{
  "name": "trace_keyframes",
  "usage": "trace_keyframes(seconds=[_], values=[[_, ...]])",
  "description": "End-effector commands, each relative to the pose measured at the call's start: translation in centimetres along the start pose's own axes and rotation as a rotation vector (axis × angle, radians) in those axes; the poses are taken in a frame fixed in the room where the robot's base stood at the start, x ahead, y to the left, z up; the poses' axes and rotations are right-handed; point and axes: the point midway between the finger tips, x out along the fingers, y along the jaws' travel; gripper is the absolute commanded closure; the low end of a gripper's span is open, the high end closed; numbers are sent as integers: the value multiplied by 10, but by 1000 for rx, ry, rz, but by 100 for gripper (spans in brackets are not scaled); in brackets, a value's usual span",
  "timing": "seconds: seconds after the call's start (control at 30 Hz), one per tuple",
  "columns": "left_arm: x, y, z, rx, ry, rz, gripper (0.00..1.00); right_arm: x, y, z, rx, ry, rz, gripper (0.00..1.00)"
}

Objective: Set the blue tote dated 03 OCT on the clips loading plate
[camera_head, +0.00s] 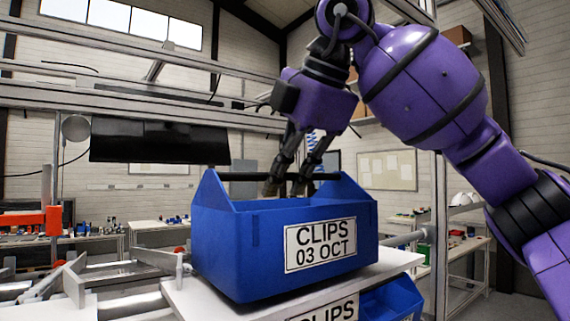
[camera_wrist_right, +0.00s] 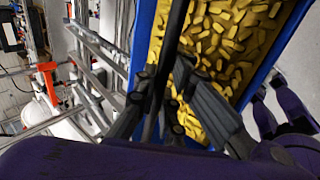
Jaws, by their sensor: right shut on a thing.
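The blue tote (camera_head: 225,245) has a white label reading CLIPS 03 OCT on its front and a dark bar handle (camera_head: 240,176) across its top. My right gripper (camera_head: 284,186) comes down from above and is shut on the handle near its middle. In the right wrist view, the handle (camera_wrist_right: 172,45) runs between the fingers, over many yellow pieces (camera_wrist_right: 225,45) inside the tote. A white plate (camera_head: 398,262) lies directly under the tote; I cannot tell whether the tote's base touches it. My left gripper is out of view.
Metal rails and brackets (camera_head: 75,280) are at the left. A dark screen (camera_head: 158,141) hangs behind the tote. Workbenches line the back.

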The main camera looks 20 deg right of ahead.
Motion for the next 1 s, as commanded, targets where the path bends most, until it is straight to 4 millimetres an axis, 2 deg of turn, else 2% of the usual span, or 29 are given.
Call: trace_keyframes(seconds=[0.87, 0.9, 1.0], values=[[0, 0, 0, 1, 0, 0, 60, 6, -5, 0, 1, -1, 4, 100], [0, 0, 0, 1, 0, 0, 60, 6, -5, 0, 1, -1, 4, 89], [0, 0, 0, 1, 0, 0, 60, 6, -5, 0, 1, 0, 4, 76]])
